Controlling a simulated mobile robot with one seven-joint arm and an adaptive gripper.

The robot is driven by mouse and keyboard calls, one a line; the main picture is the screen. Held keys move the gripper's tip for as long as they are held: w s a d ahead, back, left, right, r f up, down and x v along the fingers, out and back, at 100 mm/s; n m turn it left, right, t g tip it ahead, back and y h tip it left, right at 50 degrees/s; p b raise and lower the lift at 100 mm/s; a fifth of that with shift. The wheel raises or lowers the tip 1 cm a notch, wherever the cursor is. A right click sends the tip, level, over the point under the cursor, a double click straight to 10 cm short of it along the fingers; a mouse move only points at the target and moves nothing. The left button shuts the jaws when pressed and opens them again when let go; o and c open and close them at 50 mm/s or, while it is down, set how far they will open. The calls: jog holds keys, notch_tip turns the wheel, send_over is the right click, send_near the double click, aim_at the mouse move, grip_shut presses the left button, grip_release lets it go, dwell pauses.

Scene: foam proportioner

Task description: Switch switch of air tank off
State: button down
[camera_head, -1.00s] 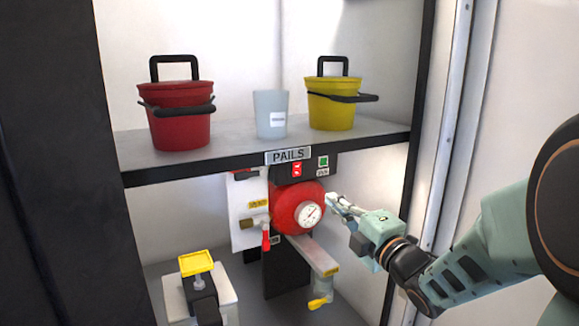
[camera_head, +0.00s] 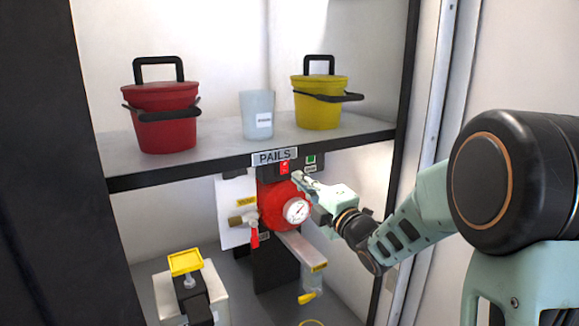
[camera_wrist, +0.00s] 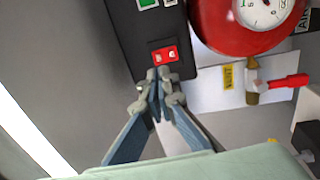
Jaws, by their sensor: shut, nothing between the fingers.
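The red switch (camera_head: 284,168) sits on a black panel under the PAILS sign, above the red air tank (camera_head: 272,205) with its round gauge. In the wrist view the switch (camera_wrist: 165,55) is a small red rocker with two pale marks, on the black box (camera_wrist: 135,45). My gripper (camera_head: 297,178) is shut and empty, just right of and below the switch in the head view. In the wrist view its closed fingertips (camera_wrist: 160,76) are at the switch's near edge. I cannot tell whether they touch it. The air tank also shows in the wrist view (camera_wrist: 215,35).
A green button (camera_head: 311,159) is beside the switch. A red-handled valve (camera_head: 254,232) is left of the tank. The shelf (camera_head: 215,150) above holds a red pail (camera_head: 165,115), a cup (camera_head: 257,113) and a yellow pail (camera_head: 320,108). A yellow-topped device (camera_head: 186,262) stands below left.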

aim_at(284, 164)
jog(key=p+x, duration=0.1)
jog(key=x, duration=0.4)
jog(key=shift+w+a, duration=0.2)
jog(key=shift+w, duration=0.15)
jog(key=b, duration=0.2)
jog(key=shift+w+a+b, duration=0.25)
jog(key=shift+b, duration=0.1)
jog(key=shift+r+p, duration=0.2)
jog(key=shift+p, duration=0.25)
jog(key=shift+d, duration=0.1)
jog(key=shift+s, duration=0.1)
